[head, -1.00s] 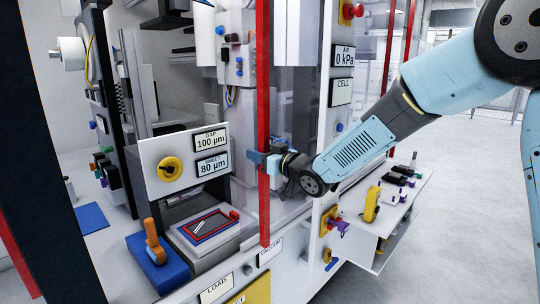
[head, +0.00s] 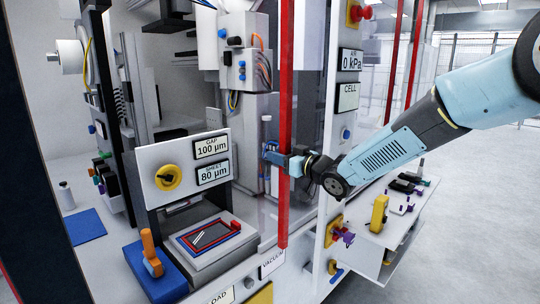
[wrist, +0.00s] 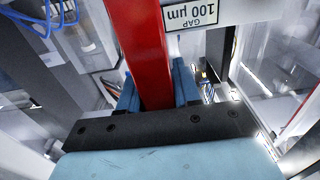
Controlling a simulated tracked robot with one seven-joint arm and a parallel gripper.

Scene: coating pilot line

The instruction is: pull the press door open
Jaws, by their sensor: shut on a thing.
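The press door's red upright bar (head: 286,90) runs down the front of the cabinet, with a clear pane (head: 308,130) to its right. My gripper (head: 281,157) is shut on this bar at about mid-height, reaching in from the right. In the wrist view the bar (wrist: 142,40) passes between the two blue fingers of my gripper (wrist: 157,88). The opening left of the bar shows the press (head: 205,232), with a blue-and-red framed plate on its bed. The fingers hide part of the bar.
A panel reading gap 100 µm (head: 211,147) stands above the press. A blue block with an orange handle (head: 151,250) sits to its left. A side shelf (head: 385,236) with a yellow device and small items lies below my arm. Open floor is at right.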

